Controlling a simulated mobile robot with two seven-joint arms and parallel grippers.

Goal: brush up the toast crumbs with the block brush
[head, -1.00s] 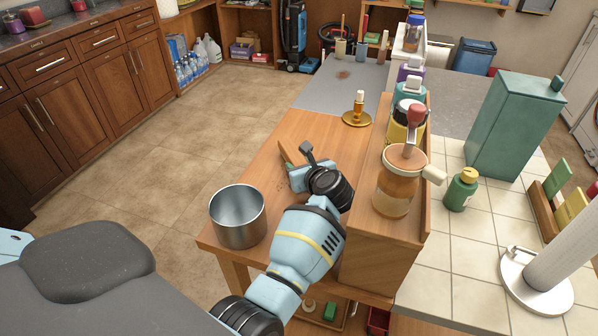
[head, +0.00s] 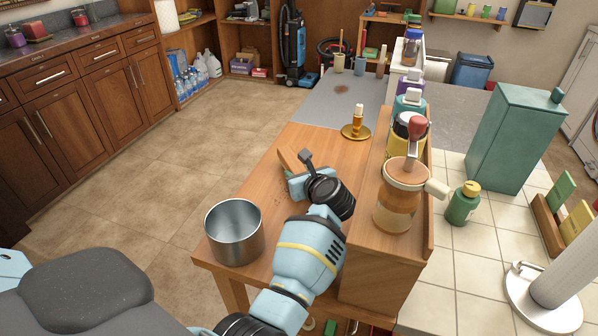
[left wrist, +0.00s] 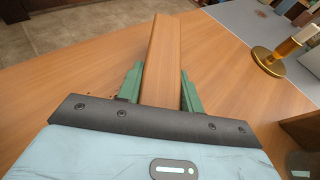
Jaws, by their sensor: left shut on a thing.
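The block brush is a long wooden block, seen in the head view (head: 289,159) and the left wrist view (left wrist: 163,60). My left gripper (head: 297,178) is shut on it, low over the wooden table (head: 325,150); in the left wrist view its green fingers (left wrist: 160,88) press the block from both sides. The bristles are hidden, and I cannot tell whether they touch the table. A few small dark crumbs (left wrist: 88,95) lie on the wood left of the gripper in the left wrist view. My right gripper is not in view.
An open metal canister (head: 234,235) stands at the table's near left corner. A brass candlestick (head: 356,125) stands beyond the brush. A raised wooden shelf with a jar (head: 398,205) and several bottles borders the right side. Bare wood lies between brush and candlestick.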

